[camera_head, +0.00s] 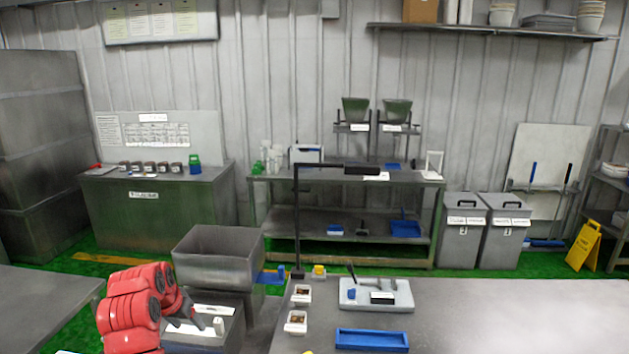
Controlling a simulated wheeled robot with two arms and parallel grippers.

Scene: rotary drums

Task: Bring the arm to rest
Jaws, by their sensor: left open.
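My left arm, with red links, is in the lower left of the head view. My left gripper (197,318) is at its end, small and partly hidden by the red links, open, over or beside a grey bin (232,336) at the front edge of the picture. I cannot tell how high above the bin it is. I see nothing held between its fingers. My right gripper is not in view.
A grey work table (500,310) on the right holds a blue tray (371,340), a light grey board (376,294) with small tools, and small white containers (296,322). A large grey tub (217,257) stands behind my left arm. Green floor (345,275) shows beyond.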

